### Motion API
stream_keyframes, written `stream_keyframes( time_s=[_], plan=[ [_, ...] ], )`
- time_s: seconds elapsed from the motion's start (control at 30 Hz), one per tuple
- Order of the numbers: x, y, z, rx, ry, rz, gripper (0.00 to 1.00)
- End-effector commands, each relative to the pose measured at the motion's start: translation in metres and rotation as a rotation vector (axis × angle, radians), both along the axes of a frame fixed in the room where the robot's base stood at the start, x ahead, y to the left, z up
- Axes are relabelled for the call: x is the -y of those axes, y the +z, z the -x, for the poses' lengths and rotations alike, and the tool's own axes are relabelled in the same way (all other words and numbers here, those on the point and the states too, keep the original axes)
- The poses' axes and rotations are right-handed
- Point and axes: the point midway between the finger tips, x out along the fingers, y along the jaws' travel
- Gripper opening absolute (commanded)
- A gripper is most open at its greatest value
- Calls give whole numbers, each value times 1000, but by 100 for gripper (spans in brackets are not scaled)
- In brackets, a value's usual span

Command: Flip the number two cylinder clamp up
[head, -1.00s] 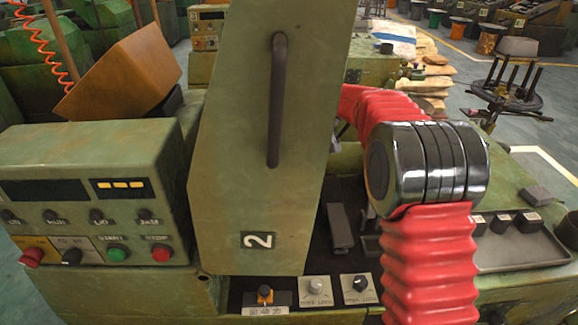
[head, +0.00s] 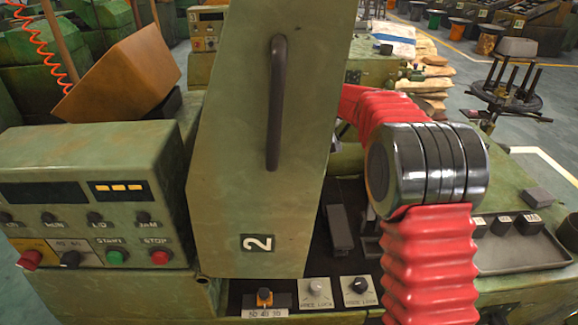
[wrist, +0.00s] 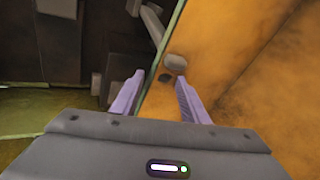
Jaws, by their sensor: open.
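The tall green guard marked 2 (head: 232,190), with a dark bar handle (head: 276,100), stands raised in the head view. My arm passes behind it, so the guard hides my gripper there. In the wrist view my gripper (wrist: 158,98) is open and empty, with two purple fingers. A grey lever with a rounded knob end (wrist: 175,64) lies ahead of the fingers, closer to the right one, beside an orange-yellow panel (wrist: 235,65). I cannot tell whether this lever is the cylinder clamp, or whether a finger touches it.
A control box (head: 95,195) with buttons stands at left. Small knobs (head: 317,288) sit on the machine front below the guard. A grey tray (head: 520,262) with black pieces lies at right. In the wrist view, dark machine parts (wrist: 85,50) fill the upper left.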

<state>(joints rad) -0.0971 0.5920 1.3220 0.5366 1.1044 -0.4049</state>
Motion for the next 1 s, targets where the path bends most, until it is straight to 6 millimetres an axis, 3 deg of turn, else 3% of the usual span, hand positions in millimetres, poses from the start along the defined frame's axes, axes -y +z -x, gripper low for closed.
stream_keyframes(
  time_s=[0.7, 1.0],
  plan=[
    [55, 98, 13, 2, -3, 1, 41],
    [64, 114, 15, 1, -3, 1, 41]
  ],
)
